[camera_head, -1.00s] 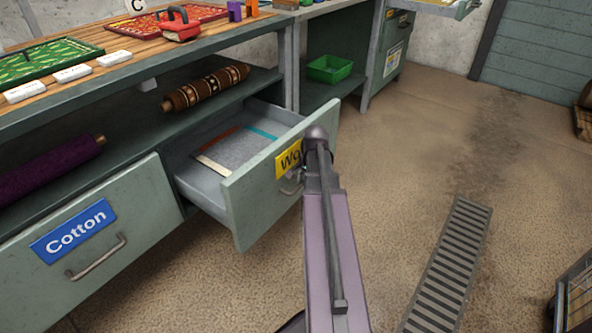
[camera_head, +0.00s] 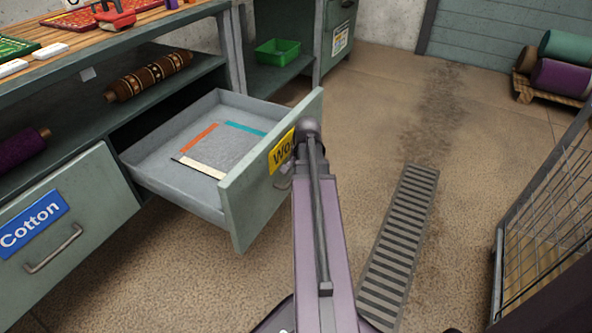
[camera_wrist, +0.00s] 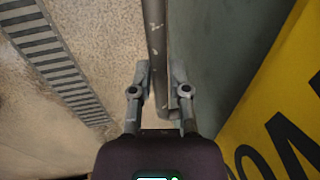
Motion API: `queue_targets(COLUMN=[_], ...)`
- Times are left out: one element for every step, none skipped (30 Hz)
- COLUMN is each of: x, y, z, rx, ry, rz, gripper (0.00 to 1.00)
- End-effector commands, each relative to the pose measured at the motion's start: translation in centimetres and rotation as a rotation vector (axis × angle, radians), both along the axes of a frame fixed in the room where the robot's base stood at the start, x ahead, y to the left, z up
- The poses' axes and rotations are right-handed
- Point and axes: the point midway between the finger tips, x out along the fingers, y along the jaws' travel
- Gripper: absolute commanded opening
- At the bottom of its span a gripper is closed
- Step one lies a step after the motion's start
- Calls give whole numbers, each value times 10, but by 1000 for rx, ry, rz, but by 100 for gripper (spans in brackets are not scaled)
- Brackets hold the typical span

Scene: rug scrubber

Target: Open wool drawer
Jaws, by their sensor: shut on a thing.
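The wool drawer (camera_head: 248,205) stands well out from the workbench, with its yellow label (camera_head: 281,151) partly covered by my arm. Inside it lies a flat grey piece (camera_head: 220,150) with orange, teal and cream edge strips. My gripper is at the drawer's front, mostly hidden behind my arm in the head view. In the wrist view my gripper (camera_wrist: 160,88) has its two fingers on either side of the metal handle (camera_wrist: 156,40), shut on it. The drawer front and yellow label (camera_wrist: 285,110) are just to the right there.
The shut Cotton drawer (camera_head: 85,215) is at left. Rolled rugs (camera_head: 150,76) lie on the shelf above. A floor grate (camera_head: 400,240) runs right of my arm, and a wire cage (camera_head: 545,225) stands farther right. Open floor lies between.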

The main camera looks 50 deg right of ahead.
Motion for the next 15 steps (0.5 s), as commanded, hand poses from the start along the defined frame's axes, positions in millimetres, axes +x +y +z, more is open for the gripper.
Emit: queue_targets(x=[-1, -2, -3, -3, -4, -4, -5, -5, -6, -6, -6, -6, -7, -7, -7], y=[0, -1, -1, -2, -2, -3, -3, -3, -4, -4, -4, -5, -5, -5, -6], z=[0, 0, 0, 0, 0, 0, 0, 0, 0, 0, 0, 0, 0, 0, 0], rx=[1, 1, 2, 2, 3, 4, 4, 4, 4, 5, 5, 6, 6, 6, 5], ry=[0, 0, 1, 1, 1, 1, 1, 1, 1, 1, 1, 1, 1, 1, 1], rz=[0, -1, -2, -3, -4, -4, -5, -6, -7, -8, -8, -9, -10, -10, -11], gripper=[0, 0, 0, 0, 0, 0, 0, 0, 0, 25, 34, 46, 55, 57, 57])
